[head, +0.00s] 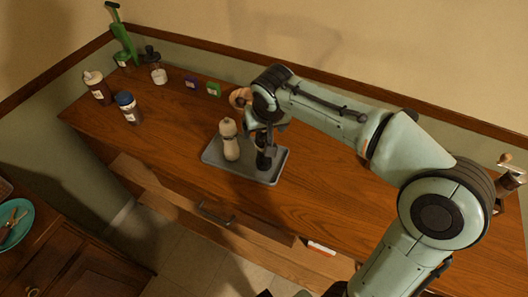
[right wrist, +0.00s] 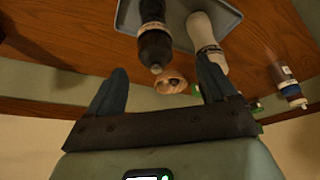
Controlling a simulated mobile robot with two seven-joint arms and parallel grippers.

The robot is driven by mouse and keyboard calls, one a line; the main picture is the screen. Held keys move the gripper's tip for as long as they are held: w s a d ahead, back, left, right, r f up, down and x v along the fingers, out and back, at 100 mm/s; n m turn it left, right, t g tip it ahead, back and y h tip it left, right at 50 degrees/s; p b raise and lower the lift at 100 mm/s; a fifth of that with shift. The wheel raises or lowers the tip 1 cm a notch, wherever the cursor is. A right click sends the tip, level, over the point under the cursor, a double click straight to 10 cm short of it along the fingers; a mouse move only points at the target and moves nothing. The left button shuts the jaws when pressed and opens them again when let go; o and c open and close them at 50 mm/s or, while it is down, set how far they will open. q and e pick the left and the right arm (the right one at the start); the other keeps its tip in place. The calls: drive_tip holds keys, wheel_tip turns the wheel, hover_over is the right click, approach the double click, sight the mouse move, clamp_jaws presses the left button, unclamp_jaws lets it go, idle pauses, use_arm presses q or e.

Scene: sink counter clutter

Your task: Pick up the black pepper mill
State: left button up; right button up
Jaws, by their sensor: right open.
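The black pepper mill (head: 263,160) stands upright on a grey tray (head: 213,159) in the head view, its upper part partly hidden by my right gripper (head: 264,126). In the right wrist view the mill (right wrist: 154,45) shows with its knob end toward me, roughly between the tips of the two spread fingers of my right gripper (right wrist: 161,66). The fingers are apart and no contact with the mill shows. A cream mill (head: 230,141) stands on the same tray, left of the black one; in the wrist view it (right wrist: 201,30) is close to the right finger. My left gripper is out of view.
A round brown object (head: 239,97) lies behind the tray. Small purple (head: 191,82) and green (head: 213,89) boxes, a blue-capped bottle (head: 129,108) and a cream-capped bottle (head: 97,88) stand farther left. A red-and-white item (head: 321,248) lies near the front edge.

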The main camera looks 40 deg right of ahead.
sight(262, 135)
drive_tip(key=x, duration=0.3)
drive_tip(key=shift+w+d+f, duration=0.1)
drive_tip(key=shift+f, duration=0.25)
drive_tip(key=f, duration=0.3)
drive_tip(key=d+f, duration=0.1)
drive_tip(key=shift+w+f, duration=0.25)
drive_tip(key=shift+f, duration=0.15)
drive_tip(key=shift+w+f, duration=0.2)
drive_tip(key=shift+f, duration=0.1)
drive_tip(key=shift+c, duration=0.3)
clamp_jaws()
